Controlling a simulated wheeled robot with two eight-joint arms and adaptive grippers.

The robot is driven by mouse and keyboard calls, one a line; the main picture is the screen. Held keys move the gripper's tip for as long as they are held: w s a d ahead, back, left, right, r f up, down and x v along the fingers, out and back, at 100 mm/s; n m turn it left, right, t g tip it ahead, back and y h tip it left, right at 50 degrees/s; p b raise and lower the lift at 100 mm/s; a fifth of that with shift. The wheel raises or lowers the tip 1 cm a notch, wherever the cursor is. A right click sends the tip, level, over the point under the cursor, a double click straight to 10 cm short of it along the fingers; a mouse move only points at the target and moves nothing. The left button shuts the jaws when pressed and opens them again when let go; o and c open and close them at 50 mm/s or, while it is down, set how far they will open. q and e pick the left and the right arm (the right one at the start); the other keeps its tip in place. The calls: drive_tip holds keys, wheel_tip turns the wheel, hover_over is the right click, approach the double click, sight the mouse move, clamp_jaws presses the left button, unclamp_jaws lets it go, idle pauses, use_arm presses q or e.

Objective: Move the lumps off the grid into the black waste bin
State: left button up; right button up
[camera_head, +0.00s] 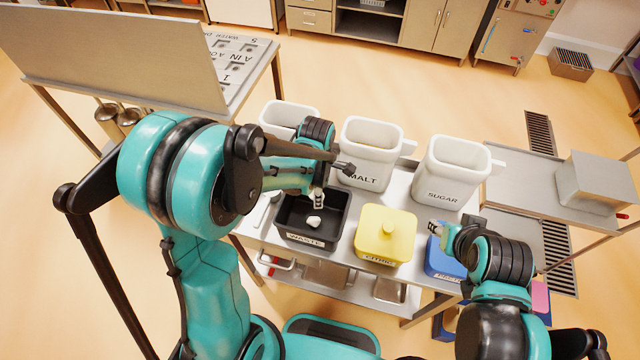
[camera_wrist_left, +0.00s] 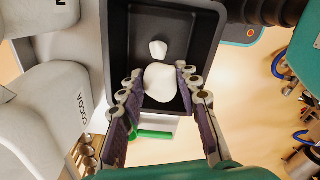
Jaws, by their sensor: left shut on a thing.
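The black waste bin (camera_head: 292,232), labelled WASTE, stands on the table in front of the white bins. One white lump (camera_head: 314,222) lies inside it; it also shows as the smaller lump in the left wrist view (camera_wrist_left: 158,48). My left gripper (camera_head: 318,196) is over the bin. In the left wrist view its fingers (camera_wrist_left: 160,84) are shut on a larger white lump (camera_wrist_left: 161,85), with the bin behind it. My right gripper (camera_head: 436,228) is by the yellow container and the blue bin; its finger opening is too small to read. I cannot make out the grid.
White bins MALT (camera_head: 369,150) and SUGAR (camera_head: 448,175) stand behind, with another white bin (camera_head: 287,116) to the left. A yellow lidded container (camera_head: 384,238) stands right of the waste bin, then a blue bin (camera_head: 440,262). A grey panel (camera_head: 120,55) stands far left.

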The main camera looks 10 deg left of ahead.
use_arm(q)
drive_tip(key=shift+s+f+b, duration=0.35)
drive_tip(key=shift+f+b, duration=0.2)
drive_tip(key=shift+f, duration=0.15)
wheel_tip(320, 180, down, 4)
drive_tip(key=b, duration=0.2)
drive_tip(key=shift+b, duration=0.4)
drive_tip(key=o, duration=1.1)
drive_tip(key=shift+c, duration=0.2)
wheel_tip(320, 180, up, 12)
drive_tip(key=shift+f, duration=0.1)
